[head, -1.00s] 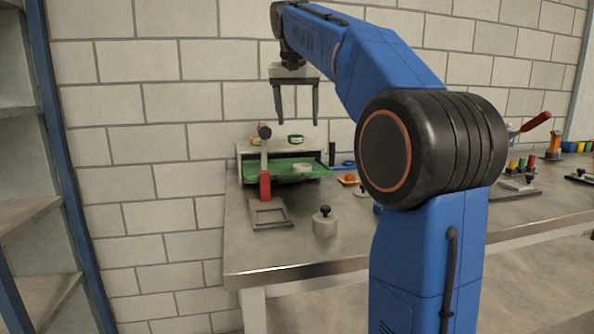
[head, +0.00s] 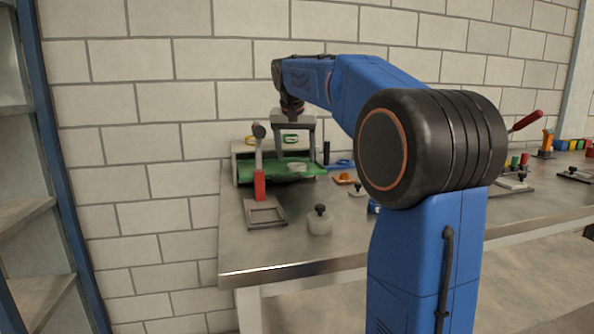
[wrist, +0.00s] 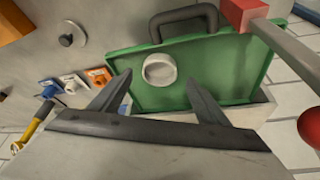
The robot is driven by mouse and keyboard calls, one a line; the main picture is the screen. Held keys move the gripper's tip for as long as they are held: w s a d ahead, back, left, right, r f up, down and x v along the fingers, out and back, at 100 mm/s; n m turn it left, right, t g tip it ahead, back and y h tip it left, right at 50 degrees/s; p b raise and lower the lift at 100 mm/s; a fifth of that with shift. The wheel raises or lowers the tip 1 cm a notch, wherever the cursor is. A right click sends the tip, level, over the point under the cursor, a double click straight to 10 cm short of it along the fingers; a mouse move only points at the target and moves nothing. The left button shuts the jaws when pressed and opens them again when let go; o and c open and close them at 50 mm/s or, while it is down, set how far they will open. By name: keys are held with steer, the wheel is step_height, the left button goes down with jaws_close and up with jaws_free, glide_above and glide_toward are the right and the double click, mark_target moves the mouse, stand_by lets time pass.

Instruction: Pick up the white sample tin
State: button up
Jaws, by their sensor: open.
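The white sample tin (head: 297,167) is a short round tin on a green tray (head: 265,170) at the back left of the bench. My gripper (head: 297,154) points down above the tray. Its fingers are apart and empty. In the wrist view my gripper (wrist: 157,76) has one finger on each side of the tin in the picture. I cannot tell how far above the tin the fingertips are.
A pale knobbed weight (head: 320,222) stands in front. An orange piece (head: 344,178) lies right of the tray.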

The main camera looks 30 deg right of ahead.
steer(key=shift+x, duration=1.4)
steer(key=c, duration=1.1)
steer(key=shift+r, duration=0.15)
